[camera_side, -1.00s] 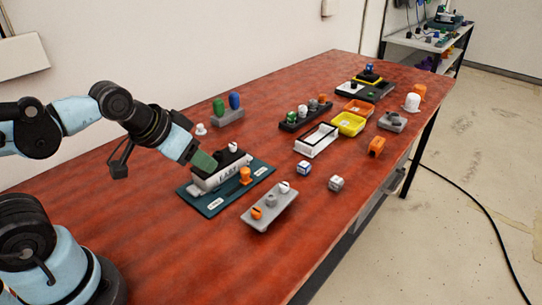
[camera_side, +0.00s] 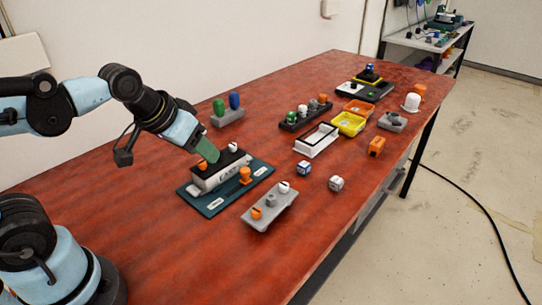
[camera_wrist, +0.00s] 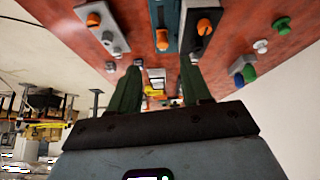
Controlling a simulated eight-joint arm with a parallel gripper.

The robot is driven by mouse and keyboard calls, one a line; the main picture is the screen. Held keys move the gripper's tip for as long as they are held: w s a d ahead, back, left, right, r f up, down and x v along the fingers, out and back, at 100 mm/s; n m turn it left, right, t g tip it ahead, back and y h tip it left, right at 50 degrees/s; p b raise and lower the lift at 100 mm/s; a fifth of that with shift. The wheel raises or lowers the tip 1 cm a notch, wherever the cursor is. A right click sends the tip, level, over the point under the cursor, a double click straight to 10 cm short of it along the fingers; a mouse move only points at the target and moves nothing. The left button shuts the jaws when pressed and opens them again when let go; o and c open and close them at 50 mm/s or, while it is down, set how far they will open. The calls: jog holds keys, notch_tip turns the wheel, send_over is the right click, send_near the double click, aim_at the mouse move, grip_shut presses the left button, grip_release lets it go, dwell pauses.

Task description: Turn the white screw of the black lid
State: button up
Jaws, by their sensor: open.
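The black lid (camera_side: 222,158) lies on a white box (camera_side: 226,178) lettered on its side, which stands on a teal base plate (camera_side: 208,205). The white screw (camera_side: 232,147) stands upright at the lid's far right end; an orange screw (camera_side: 203,165) is at the near left end. My gripper (camera_side: 211,156) is open, its green fingers slanting down over the lid between the two screws, left of the white screw. I cannot tell whether they touch the lid. In the wrist view my gripper (camera_wrist: 160,85) shows two fingers apart; the orange screw (camera_wrist: 205,27) is beyond them. I cannot pick out the white screw there.
An orange knob (camera_side: 245,174) stands on the base plate's front side. A grey block (camera_side: 270,208) with orange and white pieces lies in front. A grey holder with green and blue pegs (camera_side: 234,101) is behind. Small cubes (camera_side: 303,168) and an open white frame (camera_side: 316,140) lie right.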

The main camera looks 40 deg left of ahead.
jog(key=w+a+r+n+g, duration=0.3)
jog(key=w+r+n, duration=0.1)
jog(key=w+n, duration=0.35)
jog(key=n+g, duration=0.4)
jog(key=n, duration=0.2)
send_near(232, 144)
notch_tip(232, 144, down, 9)
jog(key=shift+a+r, duration=0.15)
jog(key=shift+c, duration=0.5)
jog(key=shift+s, duration=0.1)
grip_shut()
